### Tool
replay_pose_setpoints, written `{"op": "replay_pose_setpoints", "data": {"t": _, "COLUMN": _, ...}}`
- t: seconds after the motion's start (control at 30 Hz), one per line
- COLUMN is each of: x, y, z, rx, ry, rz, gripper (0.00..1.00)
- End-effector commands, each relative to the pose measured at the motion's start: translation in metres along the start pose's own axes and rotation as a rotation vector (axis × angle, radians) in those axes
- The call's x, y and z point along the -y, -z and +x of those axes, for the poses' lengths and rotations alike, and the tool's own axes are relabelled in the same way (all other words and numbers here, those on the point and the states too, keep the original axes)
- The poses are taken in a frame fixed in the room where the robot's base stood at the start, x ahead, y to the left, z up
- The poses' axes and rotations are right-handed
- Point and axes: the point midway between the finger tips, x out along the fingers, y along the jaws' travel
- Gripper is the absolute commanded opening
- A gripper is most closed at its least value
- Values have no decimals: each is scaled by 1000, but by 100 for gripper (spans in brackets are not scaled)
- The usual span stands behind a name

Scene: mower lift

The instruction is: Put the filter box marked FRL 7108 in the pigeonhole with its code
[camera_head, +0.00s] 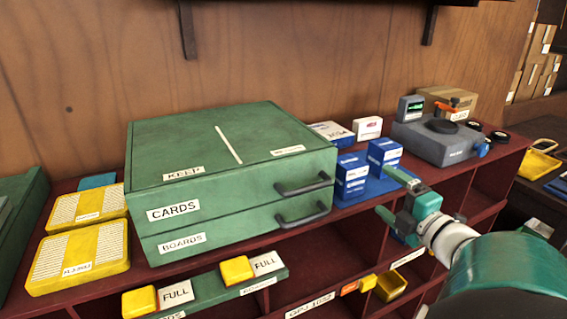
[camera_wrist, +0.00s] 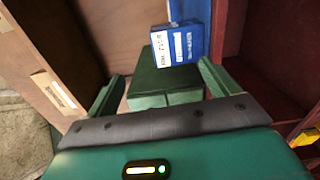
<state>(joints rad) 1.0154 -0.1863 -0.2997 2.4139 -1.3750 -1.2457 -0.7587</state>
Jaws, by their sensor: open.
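My gripper (camera_head: 391,194) is open, in front of the shelf unit to the right of the blue boxes. In the wrist view its two green fingers (camera_wrist: 162,78) stand apart, with a dark green block (camera_wrist: 160,72) showing between them; I cannot tell whether they touch it. Beyond it is a blue box (camera_wrist: 182,44) with a white label, too small to read. In the head view, blue boxes with white labels stand on a blue mat: a front one (camera_head: 352,176) and a rear one (camera_head: 384,153). I cannot read FRL 7108 on any box. Pigeonholes (camera_head: 325,256) open below the red top.
A large green drawer cabinet (camera_head: 225,185) marked CARDS and BOARDS fills the middle of the top. Yellow cases (camera_head: 78,257) lie at left. A grey device (camera_head: 437,140) stands at right. Green strips with FULL tags (camera_head: 177,292) hang at the front edge.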

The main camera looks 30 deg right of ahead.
Motion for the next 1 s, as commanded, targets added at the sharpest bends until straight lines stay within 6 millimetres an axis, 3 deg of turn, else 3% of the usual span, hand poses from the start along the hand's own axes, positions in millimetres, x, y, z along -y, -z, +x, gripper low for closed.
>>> {"op": "replay_pose_setpoints", "data": {"t": 0.4, "x": -1, "y": -1, "z": -10, "rx": 1, "ry": -1, "rz": -988, "gripper": 87}}
{"op": "replay_pose_setpoints", "data": {"t": 0.6, "x": -1, "y": -2, "z": -14, "rx": 1, "ry": -1, "rz": -1380, "gripper": 87}}
{"op": "replay_pose_setpoints", "data": {"t": 0.83, "x": -1, "y": -2, "z": -8, "rx": -1, "ry": -2, "rz": -1523, "gripper": 87}}
{"op": "replay_pose_setpoints", "data": {"t": 1.0, "x": -1, "y": -1, "z": 21, "rx": -4, "ry": -4, "rz": -1521, "gripper": 87}}
